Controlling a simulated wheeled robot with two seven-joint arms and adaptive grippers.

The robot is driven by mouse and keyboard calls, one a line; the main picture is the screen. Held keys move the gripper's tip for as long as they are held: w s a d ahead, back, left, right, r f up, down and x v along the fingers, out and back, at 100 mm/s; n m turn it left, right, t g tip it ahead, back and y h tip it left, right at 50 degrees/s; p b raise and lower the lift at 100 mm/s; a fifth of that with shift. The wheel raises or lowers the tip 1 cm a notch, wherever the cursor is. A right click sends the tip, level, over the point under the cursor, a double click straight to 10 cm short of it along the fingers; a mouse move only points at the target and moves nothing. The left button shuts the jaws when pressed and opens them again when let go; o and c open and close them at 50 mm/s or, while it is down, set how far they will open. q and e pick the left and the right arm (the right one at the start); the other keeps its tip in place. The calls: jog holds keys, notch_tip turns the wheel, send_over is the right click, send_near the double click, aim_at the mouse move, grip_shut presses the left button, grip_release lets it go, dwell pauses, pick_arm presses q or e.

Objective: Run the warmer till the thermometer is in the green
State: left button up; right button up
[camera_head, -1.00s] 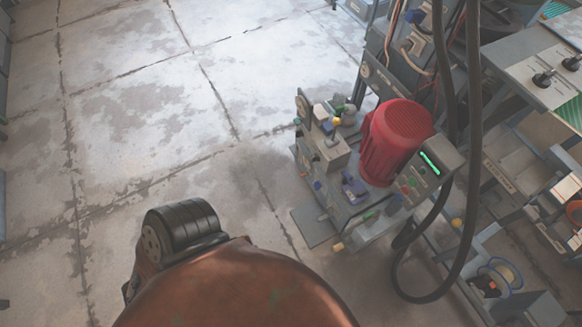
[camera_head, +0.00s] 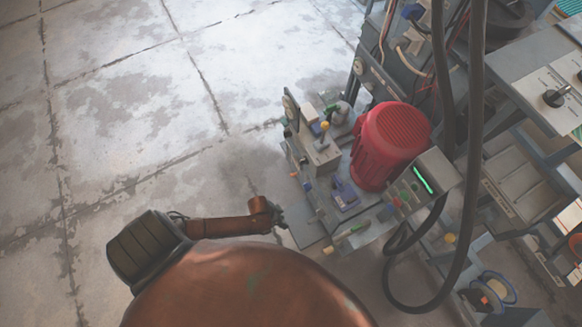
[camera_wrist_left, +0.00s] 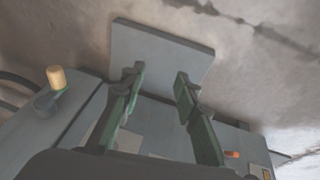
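A machine with a red ribbed motor (camera_head: 391,146) stands on the floor at centre right. Its grey control box (camera_head: 435,172) has a lit green strip (camera_head: 423,180); I cannot tell whether this is the thermometer, and no warmer is clearly identifiable. A round dial (camera_head: 358,67) sits on the frame behind; its reading is too small. My left gripper (camera_head: 279,215) is at the machine's near left corner, beside a flat grey plate. In the left wrist view the gripper (camera_wrist_left: 160,75) is open and empty, its fingers apart in front of the square grey plate (camera_wrist_left: 160,48). My right gripper is out of view.
Thick black hoses (camera_head: 466,150) hang right of the motor and loop near the floor. A tan knob (camera_wrist_left: 56,77) stands left of the fingers in the wrist view. Grey benches (camera_head: 535,70) and a cable spool (camera_head: 497,288) crowd the right. The concrete floor (camera_head: 120,110) at left is clear.

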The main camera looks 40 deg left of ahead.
pick_arm(q)
jog(key=w+a+r, duration=0.2)
jog(key=w+a, duration=0.5)
jog(key=w, duration=0.3)
jog(key=t+y, duration=0.1)
send_near(292, 175)
jog(key=b+x, duration=0.4)
jog(key=x, duration=0.3)
jog(key=shift+f+b, duration=0.3)
jog(key=shift+b, duration=0.05)
jog(key=shift+w+f+b, duration=0.25)
jog(key=shift+f+b, duration=0.05)
jog(key=shift+f, duration=0.15)
jog(key=shift+t, duration=0.3)
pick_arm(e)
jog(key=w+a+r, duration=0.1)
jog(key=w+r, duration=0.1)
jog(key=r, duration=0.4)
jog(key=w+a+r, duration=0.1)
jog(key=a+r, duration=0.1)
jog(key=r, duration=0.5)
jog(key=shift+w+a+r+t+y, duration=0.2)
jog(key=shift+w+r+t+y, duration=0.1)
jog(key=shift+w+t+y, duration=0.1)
pick_arm(q)
grip_shut()
